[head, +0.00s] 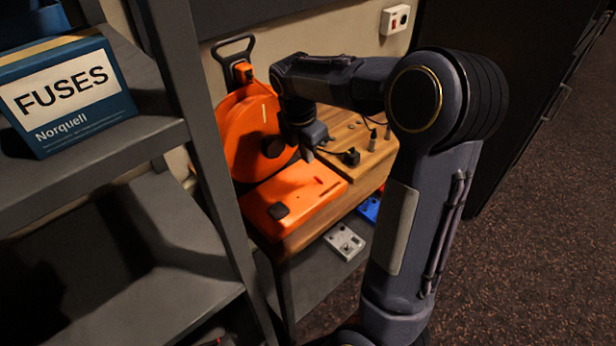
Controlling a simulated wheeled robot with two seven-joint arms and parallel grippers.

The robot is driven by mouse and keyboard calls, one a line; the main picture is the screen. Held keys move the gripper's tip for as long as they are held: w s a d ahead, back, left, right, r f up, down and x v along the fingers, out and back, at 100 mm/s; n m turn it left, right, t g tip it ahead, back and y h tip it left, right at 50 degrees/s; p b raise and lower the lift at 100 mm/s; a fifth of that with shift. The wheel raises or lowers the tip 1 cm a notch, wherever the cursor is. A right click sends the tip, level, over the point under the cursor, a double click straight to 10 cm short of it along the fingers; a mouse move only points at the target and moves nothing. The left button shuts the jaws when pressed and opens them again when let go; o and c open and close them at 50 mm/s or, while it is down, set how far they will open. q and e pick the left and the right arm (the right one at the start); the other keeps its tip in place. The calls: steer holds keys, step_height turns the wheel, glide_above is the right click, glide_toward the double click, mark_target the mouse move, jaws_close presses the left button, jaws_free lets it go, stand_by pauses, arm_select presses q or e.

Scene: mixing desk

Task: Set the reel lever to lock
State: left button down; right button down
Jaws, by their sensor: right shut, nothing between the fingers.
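An orange reel (238,140) with a dark hub stands upright at the back of the wooden desk, with a black handle (232,50) above it. I cannot tell for certain which part is the lever, or read any lock mark. My right gripper (307,152) is shut and empty, pointing down at the right edge of the reel, above the base. Its wrist hides part of the reel. Whether it touches the reel cannot be told. My left gripper is not in view.
A grey shelf rack (215,180) with a blue FUSES box (70,90) stands close on the left. A black plug with cable (350,157) and small pegs sit on the wooden desk top (365,150). A grey switch box (344,241) lies below.

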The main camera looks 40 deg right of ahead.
mark_target(316, 178)
steer(key=shift+f, duration=0.1)
steer(key=f, duration=0.3)
steer(key=d+f, duration=0.1)
steer(key=f, duration=0.5)
steer(key=shift+d+f, duration=0.25)
steer(key=shift+f, duration=0.15)
steer(key=shift+w+d+r+y+p, duration=0.1)
steer(key=shift+d+r+y+p, duration=0.2)
steer(key=shift+y+p, duration=0.5)
steer(key=shift+d+r+y, duration=0.15)
steer(key=shift+d+y, duration=0.15)
steer(key=shift+y, duration=0.4)
steer(key=shift+d+y+p, duration=0.35)
steer(key=shift+y, duration=0.35)
steer(key=y, duration=0.1)
steer(key=d+y, duration=0.1)
steer(key=shift+w+r+g+y, duration=0.1)
steer(key=shift+r+g+y, duration=0.05)
steer(key=shift+g+y, duration=0.15)
steer(key=shift+a+r, duration=0.1)
steer(key=shift+r, duration=0.15)
